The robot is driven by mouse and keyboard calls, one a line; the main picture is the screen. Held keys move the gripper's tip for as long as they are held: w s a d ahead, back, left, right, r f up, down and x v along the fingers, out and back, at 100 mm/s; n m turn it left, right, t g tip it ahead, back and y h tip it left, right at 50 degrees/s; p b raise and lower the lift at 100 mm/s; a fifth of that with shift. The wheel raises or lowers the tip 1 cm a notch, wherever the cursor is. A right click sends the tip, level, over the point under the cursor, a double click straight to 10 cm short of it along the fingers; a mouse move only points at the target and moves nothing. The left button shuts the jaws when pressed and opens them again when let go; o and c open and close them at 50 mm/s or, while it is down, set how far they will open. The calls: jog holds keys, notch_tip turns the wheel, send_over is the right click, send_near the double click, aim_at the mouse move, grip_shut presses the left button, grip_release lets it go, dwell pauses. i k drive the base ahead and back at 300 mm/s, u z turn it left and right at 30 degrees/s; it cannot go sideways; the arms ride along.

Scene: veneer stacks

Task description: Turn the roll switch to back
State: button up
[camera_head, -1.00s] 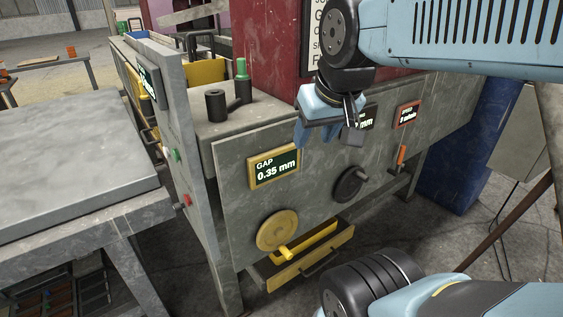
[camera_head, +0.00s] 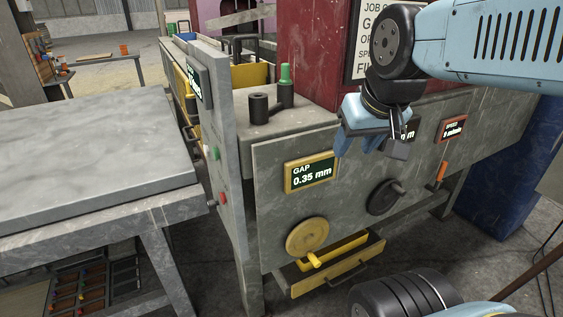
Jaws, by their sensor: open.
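A grey machine front panel (camera_head: 350,215) carries several controls. I cannot tell for sure which one is the roll switch. An orange-handled lever (camera_head: 439,174) sits under the red-framed speed display (camera_head: 451,130) at the right. A black handwheel (camera_head: 383,198) and a yellow handwheel (camera_head: 307,237) are further left. A green knob (camera_head: 215,153) and a red knob (camera_head: 223,198) are on the narrow end panel. My gripper (camera_head: 372,142) is open and empty, above the black handwheel and in front of the panel's upper edge. It partly hides a display (camera_head: 407,131).
A yellow-framed gap display (camera_head: 312,174) reads 0.35 mm. A grey table (camera_head: 90,150) stands at the left, close to the end panel. A dark red housing (camera_head: 310,60) rises behind.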

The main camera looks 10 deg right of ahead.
aim_at(213, 205)
jog(key=z, duration=0.5)
jog(key=i, duration=0.1)
jog(key=u, duration=3.1)
jog(key=i, duration=0.55)
jog(key=z, duration=2.1)
